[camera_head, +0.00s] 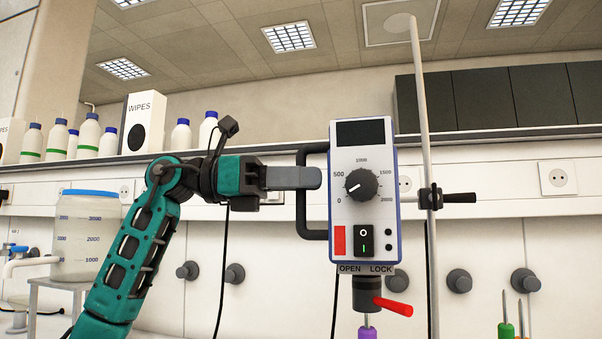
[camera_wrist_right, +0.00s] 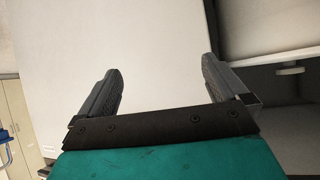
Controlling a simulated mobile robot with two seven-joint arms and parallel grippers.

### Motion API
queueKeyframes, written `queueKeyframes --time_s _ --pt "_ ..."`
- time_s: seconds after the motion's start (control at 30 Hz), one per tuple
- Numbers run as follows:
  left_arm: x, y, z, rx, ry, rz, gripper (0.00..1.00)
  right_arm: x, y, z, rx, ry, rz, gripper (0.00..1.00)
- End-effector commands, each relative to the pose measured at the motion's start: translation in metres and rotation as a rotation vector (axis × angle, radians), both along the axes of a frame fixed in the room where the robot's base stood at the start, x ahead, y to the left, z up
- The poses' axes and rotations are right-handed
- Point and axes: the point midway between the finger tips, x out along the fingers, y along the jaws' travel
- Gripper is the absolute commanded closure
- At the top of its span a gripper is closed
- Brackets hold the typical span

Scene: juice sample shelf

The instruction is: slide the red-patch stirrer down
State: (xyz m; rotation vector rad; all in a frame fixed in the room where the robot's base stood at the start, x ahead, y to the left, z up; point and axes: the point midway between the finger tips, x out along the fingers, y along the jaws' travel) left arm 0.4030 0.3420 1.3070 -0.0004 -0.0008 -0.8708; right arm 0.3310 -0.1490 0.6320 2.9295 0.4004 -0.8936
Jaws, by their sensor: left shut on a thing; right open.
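The red-patch stirrer (camera_head: 386,165) hangs upright beside a tall vertical rod (camera_head: 418,100) in the head view. Its white-and-blue body has a dial, a switch and a red patch (camera_head: 339,240) at the lower left. A black clamp with a side lever (camera_head: 460,198) sits on the rod. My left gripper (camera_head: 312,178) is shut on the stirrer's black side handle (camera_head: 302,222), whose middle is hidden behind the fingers. My right gripper (camera_wrist_right: 155,90) is open and empty in the right wrist view, over a plain pale surface.
Below the stirrer are an OPEN/LOCK plate, a chuck with a red lever (camera_head: 393,307) and a purple piece (camera_head: 367,333). Orange and green handles (camera_head: 506,330) stand at lower right. A large container (camera_head: 85,240) stands left. Bottles and a wipes box (camera_head: 143,122) line the shelf.

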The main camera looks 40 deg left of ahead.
Motion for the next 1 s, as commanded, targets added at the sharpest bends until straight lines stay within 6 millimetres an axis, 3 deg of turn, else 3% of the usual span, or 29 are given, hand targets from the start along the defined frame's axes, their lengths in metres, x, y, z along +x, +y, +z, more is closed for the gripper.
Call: queueKeyframes --time_s 0.13,0.67,0.7,0.83,1.0 --pt "0.0003 -0.0005 -0.0139 0.006 0.007 -0.001 1.00 -0.0009 -0.0004 -0.0102 0.000 0.001 -0.001 0.00" --pt "0.0009 -0.0021 -0.0192 0.010 0.011 -0.006 1.00 -0.0009 0.0009 -0.0123 0.008 0.001 -0.008 0.00" --pt "0.0009 -0.0023 -0.0192 0.010 0.011 -0.006 0.76 -0.0009 0.0008 -0.0124 0.008 0.001 -0.008 0.00" --pt "0.0006 -0.0015 -0.0177 0.007 0.007 -0.004 0.65 -0.0010 0.0009 -0.0122 0.009 0.002 -0.008 0.00" --pt "0.0003 -0.0007 -0.0162 0.004 0.005 -0.002 0.65 -0.0010 0.0009 -0.0119 0.009 0.002 -0.008 0.00"
